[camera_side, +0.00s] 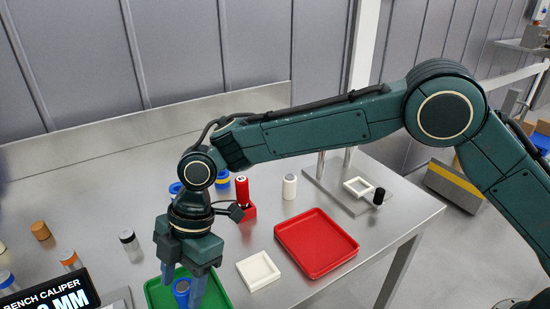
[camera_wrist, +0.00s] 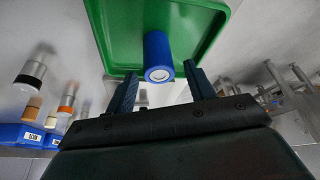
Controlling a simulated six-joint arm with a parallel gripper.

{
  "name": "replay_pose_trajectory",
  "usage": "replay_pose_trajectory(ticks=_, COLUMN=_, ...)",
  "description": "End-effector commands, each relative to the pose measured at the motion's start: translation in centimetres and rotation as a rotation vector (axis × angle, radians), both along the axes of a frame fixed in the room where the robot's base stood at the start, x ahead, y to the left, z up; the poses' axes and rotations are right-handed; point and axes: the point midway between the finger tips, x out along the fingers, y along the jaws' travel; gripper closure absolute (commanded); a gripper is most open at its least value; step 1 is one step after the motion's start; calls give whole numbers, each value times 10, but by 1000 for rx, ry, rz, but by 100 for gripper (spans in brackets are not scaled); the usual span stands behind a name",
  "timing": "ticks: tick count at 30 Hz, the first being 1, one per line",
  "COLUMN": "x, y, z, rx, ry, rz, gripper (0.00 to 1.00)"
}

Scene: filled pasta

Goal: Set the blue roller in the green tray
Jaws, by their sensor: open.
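The green tray (camera_side: 216,291) lies on the steel bench at the bottom of the side view, and its floor fills the top of the wrist view (camera_wrist: 190,27). The blue roller (camera_side: 181,288) is inside the tray, standing on its end. In the wrist view the roller (camera_wrist: 157,50) shows its pale hollow end towards the camera. My gripper (camera_side: 183,283) points down over the tray with its fingers on either side of the roller. In the wrist view my gripper (camera_wrist: 160,75) is open, with a gap between each finger and the roller.
A red tray (camera_side: 316,243) and a white square frame (camera_side: 258,270) lie right of the green tray. A red roller (camera_side: 242,191) and white roller (camera_side: 289,187) stand behind. A caliper display (camera_side: 50,298) is at the lower left. Bare bench lies between these.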

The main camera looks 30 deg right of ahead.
Motion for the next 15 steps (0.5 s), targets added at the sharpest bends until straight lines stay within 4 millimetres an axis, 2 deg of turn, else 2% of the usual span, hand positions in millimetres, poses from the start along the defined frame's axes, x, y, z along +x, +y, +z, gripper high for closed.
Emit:
replay_pose_trajectory(ticks=9, x=9, y=-18, z=49, rx=3, ry=-4, rz=-2, gripper=46)
replay_pose_trajectory(ticks=15, x=12, y=-28, z=74, rx=2, ry=-1, rz=-1, gripper=46)
